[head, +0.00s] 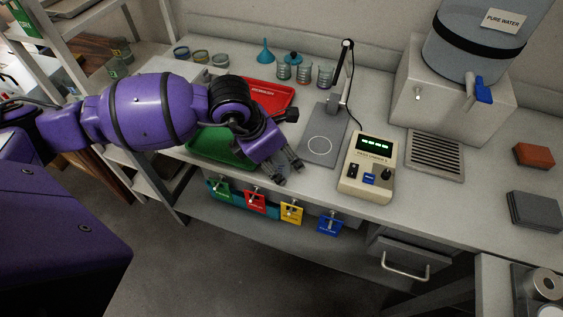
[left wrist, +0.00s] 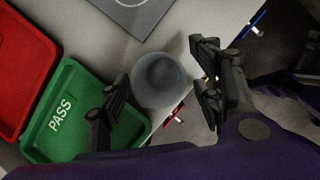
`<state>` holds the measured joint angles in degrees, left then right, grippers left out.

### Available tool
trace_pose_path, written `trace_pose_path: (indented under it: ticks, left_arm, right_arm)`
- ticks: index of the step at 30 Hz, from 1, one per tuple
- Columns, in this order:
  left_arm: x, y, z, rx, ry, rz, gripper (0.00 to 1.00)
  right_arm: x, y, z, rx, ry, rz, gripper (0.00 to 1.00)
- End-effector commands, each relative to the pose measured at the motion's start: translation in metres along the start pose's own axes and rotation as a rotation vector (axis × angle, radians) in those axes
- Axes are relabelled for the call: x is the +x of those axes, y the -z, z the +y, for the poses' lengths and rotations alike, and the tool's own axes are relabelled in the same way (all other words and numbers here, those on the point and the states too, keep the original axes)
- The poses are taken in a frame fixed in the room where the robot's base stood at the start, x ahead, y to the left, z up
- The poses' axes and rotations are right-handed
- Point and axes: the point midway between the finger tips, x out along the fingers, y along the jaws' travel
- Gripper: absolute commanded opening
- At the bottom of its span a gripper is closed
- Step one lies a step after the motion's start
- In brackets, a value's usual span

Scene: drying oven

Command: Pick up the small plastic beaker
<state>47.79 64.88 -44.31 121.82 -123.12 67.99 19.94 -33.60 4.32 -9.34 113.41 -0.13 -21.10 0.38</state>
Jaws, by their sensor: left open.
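The small plastic beaker (left wrist: 158,80) is a greyish, cloudy round cup, seen from above in the left wrist view. It stands on the pale bench near the front edge, beside the green PASS tray. My left gripper (head: 287,172) points down over the bench front in the head view. In the left wrist view the left gripper (left wrist: 162,74) is open, with fingers on both sides of the beaker; I cannot tell whether they touch it. In the head view I cannot make out the beaker; the gripper seems to hide it. My right gripper is not in view.
The green tray (head: 207,150) and red tray (head: 281,97) lie beside the gripper. A grey plate with a stand (head: 319,130) and a beige hot-plate controller (head: 367,165) are to its right. Several glass vessels (head: 303,73) stand behind. Coloured tags (head: 291,212) hang below the edge.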

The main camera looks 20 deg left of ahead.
Motion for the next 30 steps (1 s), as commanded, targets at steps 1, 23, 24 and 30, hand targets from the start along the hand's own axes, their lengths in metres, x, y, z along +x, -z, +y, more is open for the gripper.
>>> trace_pose_path:
  ticks: [1,23,24,30]
  left_arm:
    - [0.0068,0.0000,-0.0002,-0.001,0.001,0.001,0.59]
    - [0.0162,0.0003,-0.0002,0.000,0.001,0.000,0.20]
    - [0.0161,0.0003,-0.0002,0.000,0.001,0.000,0.20]
    - [0.0150,-0.0003,-0.0002,0.000,0.001,-0.001,0.20]
  right_arm:
    - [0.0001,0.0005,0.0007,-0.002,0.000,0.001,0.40]
    - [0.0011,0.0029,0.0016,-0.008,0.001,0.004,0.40]
    - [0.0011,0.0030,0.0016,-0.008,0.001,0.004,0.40]
    - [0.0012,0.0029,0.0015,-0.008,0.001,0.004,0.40]
